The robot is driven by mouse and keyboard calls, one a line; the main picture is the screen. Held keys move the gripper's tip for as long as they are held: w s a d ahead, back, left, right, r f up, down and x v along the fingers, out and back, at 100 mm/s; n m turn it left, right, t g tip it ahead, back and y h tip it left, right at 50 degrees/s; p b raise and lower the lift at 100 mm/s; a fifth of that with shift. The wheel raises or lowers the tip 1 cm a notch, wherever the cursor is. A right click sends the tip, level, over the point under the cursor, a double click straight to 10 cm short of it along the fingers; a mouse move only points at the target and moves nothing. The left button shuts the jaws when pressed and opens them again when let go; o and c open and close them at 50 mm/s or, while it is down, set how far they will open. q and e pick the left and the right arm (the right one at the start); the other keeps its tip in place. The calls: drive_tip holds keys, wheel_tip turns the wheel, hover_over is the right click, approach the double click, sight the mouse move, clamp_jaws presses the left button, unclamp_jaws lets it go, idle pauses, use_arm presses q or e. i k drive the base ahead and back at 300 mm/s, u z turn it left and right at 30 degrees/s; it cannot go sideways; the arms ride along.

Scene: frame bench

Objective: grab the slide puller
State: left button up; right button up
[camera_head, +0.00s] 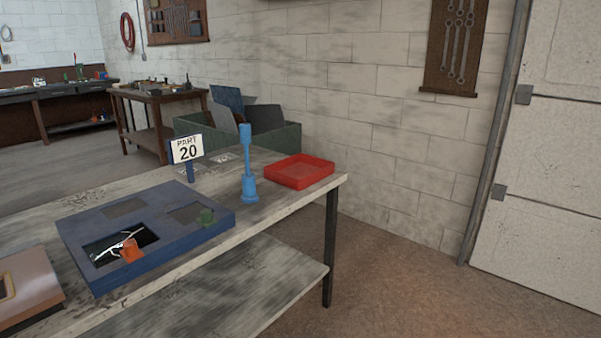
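A blue upright tool (248,166), which looks like the slide puller, stands on the worktable. It has a wide stepped base, a thin shaft and a thicker cylinder at the top. It stands between the blue frame panel (75,237) and the red tray (301,172), apart from both. Neither of my grippers is in view.
A brown case (25,284) is at left. Behind the table is a green bin (290,139).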

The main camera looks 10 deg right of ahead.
sight(245, 130)
drive_tip(key=z, duration=0.45)
drive_tip(key=k, duration=0.55)
drive_tip(key=z, duration=0.55)
drive_tip(key=i, duration=1.35)
drive_tip(key=u, duration=0.55)
